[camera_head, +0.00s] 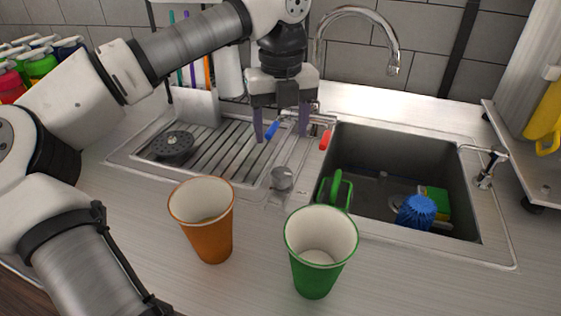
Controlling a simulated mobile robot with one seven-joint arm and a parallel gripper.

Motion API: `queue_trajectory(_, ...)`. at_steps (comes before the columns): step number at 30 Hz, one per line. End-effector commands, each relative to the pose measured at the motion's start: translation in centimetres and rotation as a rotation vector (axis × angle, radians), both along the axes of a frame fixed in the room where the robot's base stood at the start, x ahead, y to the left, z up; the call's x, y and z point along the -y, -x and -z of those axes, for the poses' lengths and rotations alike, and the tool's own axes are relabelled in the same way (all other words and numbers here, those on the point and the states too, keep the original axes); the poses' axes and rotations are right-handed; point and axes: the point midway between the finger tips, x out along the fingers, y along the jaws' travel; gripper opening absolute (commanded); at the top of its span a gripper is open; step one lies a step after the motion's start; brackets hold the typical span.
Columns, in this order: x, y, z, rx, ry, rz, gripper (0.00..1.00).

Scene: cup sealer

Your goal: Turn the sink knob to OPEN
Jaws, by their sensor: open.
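The sink tap has a curved metal spout (362,12) at the back. A blue-ended handle (272,130) and a red-ended handle (325,139) sit low by its base. My gripper (281,138) points down with its two purple fingers apart and nothing held. In the picture the blue handle lies between the fingers, nearer the left one; I cannot tell whether they touch. The red handle lies just right of the right finger. My gripper hides part of the tap base. No OPEN marking is readable.
The sink basin (350,155) holds a green-handled item (337,190), a blue brush (416,212) and a sponge (436,203). An orange cup (205,232) and a green cup (318,262) stand in front. A small lever fixture (490,166) stands right of the basin.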

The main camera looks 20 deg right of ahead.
Motion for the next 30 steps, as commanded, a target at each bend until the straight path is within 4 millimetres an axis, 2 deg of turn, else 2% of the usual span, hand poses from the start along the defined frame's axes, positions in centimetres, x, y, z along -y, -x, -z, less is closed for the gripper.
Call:
queue_trajectory(6,0.0,0.1,4.7,-0.005,0.002,0.003,0.63)
queue_trajectory(13,0.0,0.0,8.3,-0.003,0.003,0.001,0.63)
queue_trajectory(18,0.0,0.1,9.5,-0.002,0.002,0.002,0.63)
queue_trajectory(26,0.0,0.0,9.7,-0.001,0.002,0.002,0.63)
queue_trajectory(27,0.0,0.0,9.7,-0.001,0.002,0.002,0.62)
queue_trajectory(30,0.0,0.0,9.7,-0.001,0.002,0.002,0.48)
